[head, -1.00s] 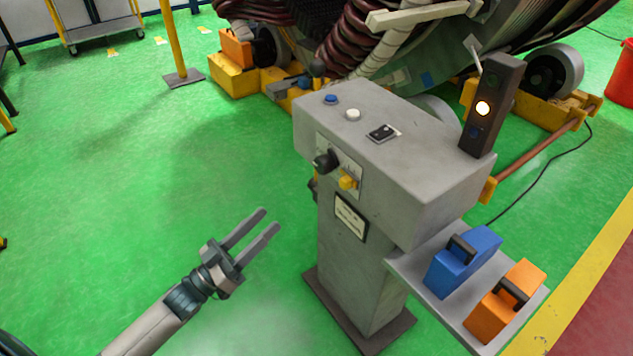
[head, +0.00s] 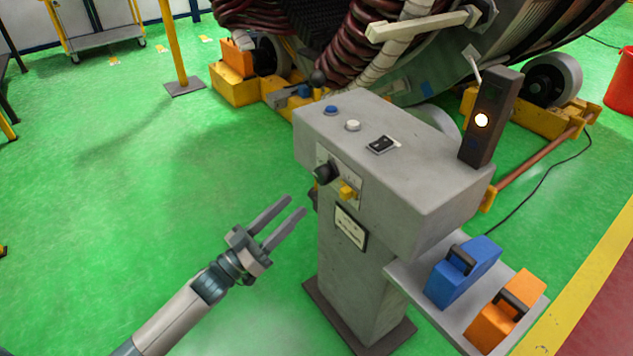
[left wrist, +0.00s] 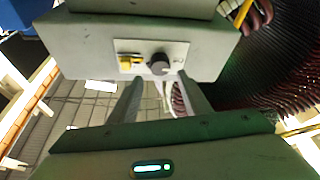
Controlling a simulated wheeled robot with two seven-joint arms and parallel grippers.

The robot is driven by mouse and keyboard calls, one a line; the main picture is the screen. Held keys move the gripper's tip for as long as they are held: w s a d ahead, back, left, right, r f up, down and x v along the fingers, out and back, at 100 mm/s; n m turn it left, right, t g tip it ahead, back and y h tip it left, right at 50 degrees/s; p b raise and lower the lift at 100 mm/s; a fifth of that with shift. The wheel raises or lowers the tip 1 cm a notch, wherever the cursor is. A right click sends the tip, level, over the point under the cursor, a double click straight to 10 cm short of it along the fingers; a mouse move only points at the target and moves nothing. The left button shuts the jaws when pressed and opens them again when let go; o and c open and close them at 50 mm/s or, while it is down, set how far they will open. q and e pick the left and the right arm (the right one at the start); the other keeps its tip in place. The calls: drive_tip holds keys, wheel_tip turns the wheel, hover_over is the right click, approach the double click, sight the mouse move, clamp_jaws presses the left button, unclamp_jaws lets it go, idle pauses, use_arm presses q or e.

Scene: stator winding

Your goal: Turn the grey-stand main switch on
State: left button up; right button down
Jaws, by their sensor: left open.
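The grey stand (head: 425,175) is a box on a post, right of centre in the head view. Its front-left face has a pale plate with a black round knob (head: 326,172) and a yellow switch handle (head: 347,191). In the left wrist view the knob (left wrist: 159,63) and the yellow handle (left wrist: 130,59) sit side by side, just beyond the fingertips. I cannot tell which is the main switch. A small dark part at the box's left side is mostly hidden. My left gripper (head: 297,205) is open and empty, its fingers pointing at the plate, apart from it.
On top of the stand are a blue button (head: 331,110), a white button (head: 353,125) and a black rocker (head: 383,144). A lamp post (head: 492,117) has one lamp lit. A side shelf holds blue (head: 463,273) and orange (head: 508,311) cases.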

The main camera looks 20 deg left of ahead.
sight(319, 181)
use_arm(q)
drive_tip(key=x, duration=0.9)
drive_tip(key=shift+w+d+r, duration=0.1)
drive_tip(key=shift+w+d, duration=0.05)
drive_tip(key=shift+w, duration=0.1)
drive_tip(key=c, duration=0.8)
